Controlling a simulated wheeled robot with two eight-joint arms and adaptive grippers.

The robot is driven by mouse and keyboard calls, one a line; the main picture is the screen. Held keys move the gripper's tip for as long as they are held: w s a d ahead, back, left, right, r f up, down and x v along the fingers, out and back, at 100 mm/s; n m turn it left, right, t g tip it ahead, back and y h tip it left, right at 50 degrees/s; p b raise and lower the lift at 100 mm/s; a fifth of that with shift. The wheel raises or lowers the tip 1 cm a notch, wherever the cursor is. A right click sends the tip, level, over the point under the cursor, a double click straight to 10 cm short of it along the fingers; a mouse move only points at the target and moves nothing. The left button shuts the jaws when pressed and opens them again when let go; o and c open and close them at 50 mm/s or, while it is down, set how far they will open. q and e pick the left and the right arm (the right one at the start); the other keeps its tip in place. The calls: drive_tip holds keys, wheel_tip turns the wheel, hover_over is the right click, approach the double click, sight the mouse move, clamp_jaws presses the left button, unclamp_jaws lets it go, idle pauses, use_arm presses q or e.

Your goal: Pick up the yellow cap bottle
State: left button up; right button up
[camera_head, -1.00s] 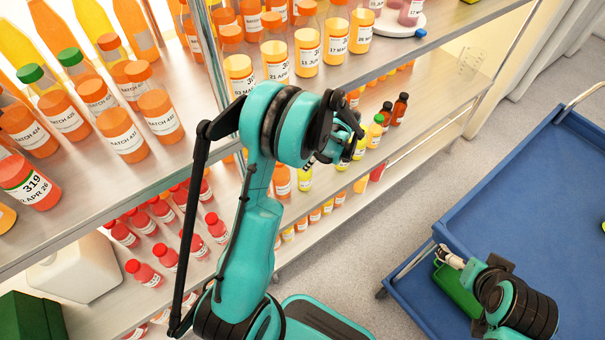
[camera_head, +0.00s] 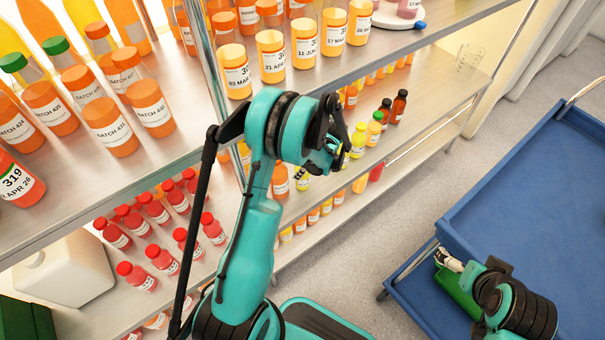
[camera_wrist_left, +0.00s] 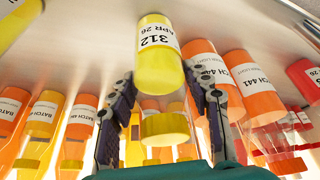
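In the left wrist view, which looks upside down, a yellow bottle (camera_wrist_left: 158,68) labelled 312 has a clear neck and a yellow cap (camera_wrist_left: 165,128). My left gripper (camera_wrist_left: 166,100) is open, with one dark finger on each side of the bottle; gaps show, and it is not clamped. In the head view my left gripper (camera_head: 338,148) is at the middle shelf, among small bottles, its fingertips partly hidden. A yellow bottle (camera_head: 358,142) shows just right of it; I cannot tell whether it is number 312. My right gripper (camera_head: 447,260) is low over the blue cart, its opening unclear.
Orange bottles (camera_wrist_left: 257,92) stand close beside the yellow one. The upper shelf (camera_head: 330,80) with large juice bottles is just above my left gripper. Red-capped bottles (camera_head: 162,256) stand lower left. A blue cart (camera_head: 540,200) is at right, with a green object (camera_head: 458,292) on it.

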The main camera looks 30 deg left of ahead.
use_arm(q)
drive_tip(key=shift+c, duration=1.4)
drive_tip(key=shift+r, duration=0.15)
wheel_tip(320, 180, up, 7)
drive_tip(key=p, duration=0.3)
drive_tip(key=shift+d+p, duration=0.15)
drive_tip(key=shift+p, duration=0.25)
drive_tip(key=s+d+r+p, duration=0.2)
drive_tip(key=s+d, duration=0.1)
drive_tip(key=d, duration=0.6)
drive_tip(key=s+d+r+p, duration=0.1)
drive_tip(key=s+d+p, duration=0.2)
drive_tip(key=d, duration=0.6)
drive_tip(key=shift+s+r, duration=0.35)
drive_tip(key=shift+s, duration=0.45)
